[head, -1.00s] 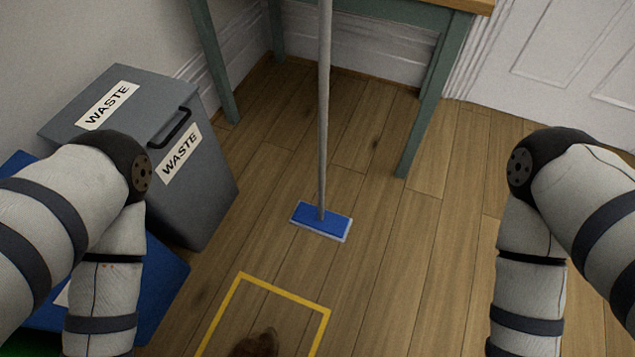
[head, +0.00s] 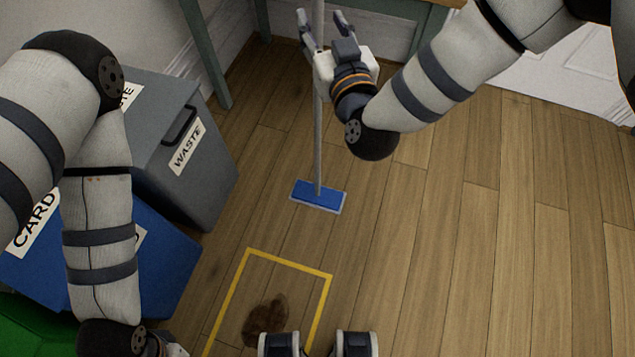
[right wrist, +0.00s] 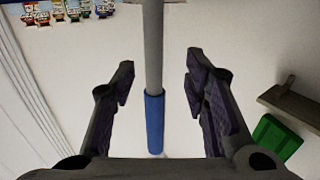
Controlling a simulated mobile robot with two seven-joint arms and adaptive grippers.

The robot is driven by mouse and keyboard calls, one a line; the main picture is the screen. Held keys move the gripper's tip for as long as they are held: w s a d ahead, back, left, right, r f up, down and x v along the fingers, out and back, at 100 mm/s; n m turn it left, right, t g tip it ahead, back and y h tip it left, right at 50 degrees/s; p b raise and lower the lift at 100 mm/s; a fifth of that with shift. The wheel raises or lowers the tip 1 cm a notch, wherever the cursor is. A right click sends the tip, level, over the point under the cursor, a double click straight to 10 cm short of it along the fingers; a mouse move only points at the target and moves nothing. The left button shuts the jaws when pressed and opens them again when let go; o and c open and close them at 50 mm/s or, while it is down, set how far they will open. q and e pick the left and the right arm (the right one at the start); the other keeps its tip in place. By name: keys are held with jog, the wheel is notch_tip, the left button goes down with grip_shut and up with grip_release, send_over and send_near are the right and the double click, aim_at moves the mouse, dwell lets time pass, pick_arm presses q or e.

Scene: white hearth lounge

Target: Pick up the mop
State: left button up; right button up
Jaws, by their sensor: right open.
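The mop stands upright on the wooden floor. Its flat blue head (head: 318,196) rests on the boards, and its grey pole (head: 318,150) rises out of the top of the head view. My right gripper (head: 322,22) is open high on the pole. In the right wrist view the pole (right wrist: 153,45) and its blue grip (right wrist: 154,125) run between the two open fingers (right wrist: 160,78), with a gap on both sides. Of my left gripper, only a pale part of the base (head: 172,349) shows at the bottom edge; its fingers are out of view.
A grey waste bin (head: 205,195) and a blue card bin (head: 165,275) stand at the left. A green-legged table (head: 208,60) is behind the mop. Yellow tape (head: 290,262) frames a brown stain (head: 266,320). The floor at right is clear.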

aim_at(320, 14)
jog(key=x, duration=0.3)
jog(key=f+b+x, duration=0.1)
jog(key=x, duration=0.1)
jog(key=shift+w+d, duration=0.35)
jog(key=shift+w+a+r, duration=0.1)
jog(key=shift+w, duration=0.15)
jog(key=shift+r, duration=0.1)
grip_shut()
jog(key=shift+r, duration=0.15)
